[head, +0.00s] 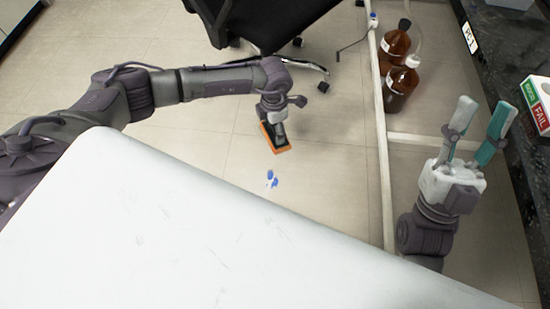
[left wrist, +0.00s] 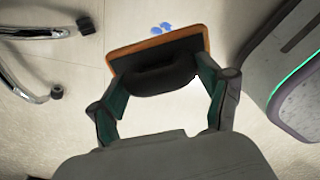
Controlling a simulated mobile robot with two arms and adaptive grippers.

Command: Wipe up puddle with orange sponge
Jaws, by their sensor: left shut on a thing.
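The orange sponge (head: 277,144) has a dark handle on its back. My left gripper (head: 277,122) is shut on that handle. The sponge (left wrist: 155,50) is also between the fingers of my left gripper (left wrist: 163,92) in the left wrist view. The puddle (left wrist: 162,28) shows beyond the sponge's edge in the left wrist view. I cannot tell whether the sponge touches the floor. My right gripper (head: 482,135) is open, empty and points up at the right.
A black office chair (head: 270,22) stands behind my left gripper. Brown bottles (head: 401,85) stand on the floor beyond a pale frame rail (head: 380,110). A dark counter (head: 500,60) with a PASS/FAIL box (head: 540,105) is at right. Floor around the puddle is clear.

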